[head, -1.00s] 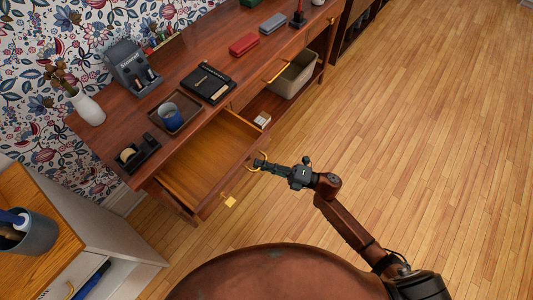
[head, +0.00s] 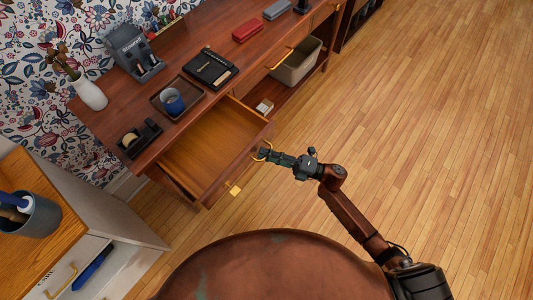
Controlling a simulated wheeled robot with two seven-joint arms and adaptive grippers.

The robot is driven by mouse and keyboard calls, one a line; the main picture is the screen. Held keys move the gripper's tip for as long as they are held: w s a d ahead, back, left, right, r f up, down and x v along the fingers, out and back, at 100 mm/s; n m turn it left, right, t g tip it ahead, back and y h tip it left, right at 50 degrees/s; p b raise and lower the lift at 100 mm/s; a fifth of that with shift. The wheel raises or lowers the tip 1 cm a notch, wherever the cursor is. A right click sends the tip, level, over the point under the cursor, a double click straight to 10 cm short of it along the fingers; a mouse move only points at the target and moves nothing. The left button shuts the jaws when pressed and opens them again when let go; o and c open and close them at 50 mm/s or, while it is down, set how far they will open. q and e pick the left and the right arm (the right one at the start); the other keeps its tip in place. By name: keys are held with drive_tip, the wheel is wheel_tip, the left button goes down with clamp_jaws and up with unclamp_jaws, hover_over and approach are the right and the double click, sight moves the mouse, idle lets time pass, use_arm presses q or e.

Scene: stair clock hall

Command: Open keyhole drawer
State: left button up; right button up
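The keyhole drawer (head: 213,142) of the wooden desk stands well open and looks empty inside. A gold tag (head: 235,190) hangs at its front, near the left end. A curved gold handle (head: 257,156) sits on the drawer front towards the right end. My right gripper (head: 267,154) is at this handle, its fingers close together and seemingly shut on it. The fingertips are small, so the exact contact is hard to see. The keyhole itself cannot be made out. My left gripper is not in view.
On the desk top are a tape dispenser (head: 139,138), a blue cup (head: 172,103) on a tray, a black notebook (head: 211,69) and a red case (head: 247,30). A white cabinet (head: 125,268) stands at lower left. The wooden floor (head: 430,130) at right is clear.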

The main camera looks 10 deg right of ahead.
drive_tip(key=v, duration=1.2)
idle(0.3)
